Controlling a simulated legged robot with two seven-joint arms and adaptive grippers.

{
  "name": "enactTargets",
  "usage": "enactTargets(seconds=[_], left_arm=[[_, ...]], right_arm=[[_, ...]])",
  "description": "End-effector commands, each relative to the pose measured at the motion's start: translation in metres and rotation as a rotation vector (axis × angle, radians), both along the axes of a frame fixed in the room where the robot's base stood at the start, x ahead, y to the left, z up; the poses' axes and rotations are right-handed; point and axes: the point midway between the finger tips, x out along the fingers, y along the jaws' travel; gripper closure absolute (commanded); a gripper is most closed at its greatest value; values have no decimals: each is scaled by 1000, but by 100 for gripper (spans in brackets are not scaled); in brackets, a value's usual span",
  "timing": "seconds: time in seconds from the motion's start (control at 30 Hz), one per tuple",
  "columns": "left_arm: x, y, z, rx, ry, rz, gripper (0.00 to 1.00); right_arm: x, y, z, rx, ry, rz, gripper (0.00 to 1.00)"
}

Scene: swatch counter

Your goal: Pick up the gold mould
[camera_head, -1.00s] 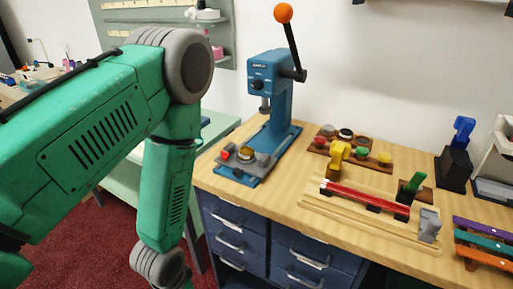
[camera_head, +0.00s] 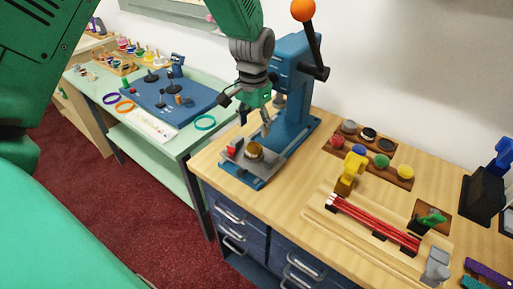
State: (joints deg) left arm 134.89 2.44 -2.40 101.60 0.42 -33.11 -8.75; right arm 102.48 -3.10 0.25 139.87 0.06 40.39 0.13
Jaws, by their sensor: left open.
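The gold mould (camera_head: 254,150) is a small round piece sitting in the grey holder (camera_head: 237,153) on the base of the blue press (camera_head: 292,95). My left gripper (camera_head: 246,117) hangs above the mould, in front of the press column. Its dark fingers are spread apart and nothing shows between them. A gap shows between the fingertips and the mould. My right gripper is not in view.
The press lever with an orange knob (camera_head: 303,10) rises beside my left arm. Right of the press are a wooden tray of coloured knobs (camera_head: 403,171) and a jig with red rods (camera_head: 372,222). A green side table (camera_head: 186,143) stands at left.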

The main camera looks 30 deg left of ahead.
Motion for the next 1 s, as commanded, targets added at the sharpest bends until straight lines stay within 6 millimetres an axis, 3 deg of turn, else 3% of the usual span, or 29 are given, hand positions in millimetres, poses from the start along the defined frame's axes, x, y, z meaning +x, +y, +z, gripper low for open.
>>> enactTargets(seconds=[0.1,0.37,0.63,0.93,0.97,1.0], left_arm=[[0,-2,-19,1,2,0,47],[0,-8,-37,8,1,-1,47],[1,-1,-76,4,2,-1,47],[1,1,-82,2,-1,0,47],[1,1,-81,2,-1,0,54],[1,0,-81,3,-1,-1,68]], right_arm=[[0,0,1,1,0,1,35],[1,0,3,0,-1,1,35],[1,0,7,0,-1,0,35],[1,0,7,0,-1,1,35],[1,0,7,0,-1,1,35],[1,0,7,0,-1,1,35]])
